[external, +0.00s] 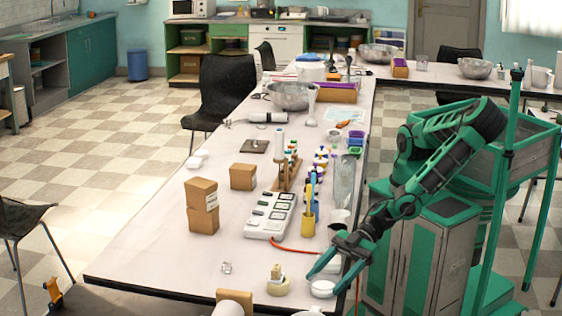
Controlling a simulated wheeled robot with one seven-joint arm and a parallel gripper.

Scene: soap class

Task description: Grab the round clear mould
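A small round whitish dish (322,289) sits near the table's right front edge. It may be the round clear mould, but I cannot tell whether it is clear. My gripper (323,283) reaches down over the table edge, its two green fingers spread apart. The fingertips are on either side of the dish from this view; I cannot tell whether they touch it. Another pale item (332,263) shows between the fingers, partly hidden by them. A small clear object (227,268) lies apart on the left; its shape is too small to tell.
A tape roll (277,288) with a small block stands left of the dish. The table's left front (150,255) is clear.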

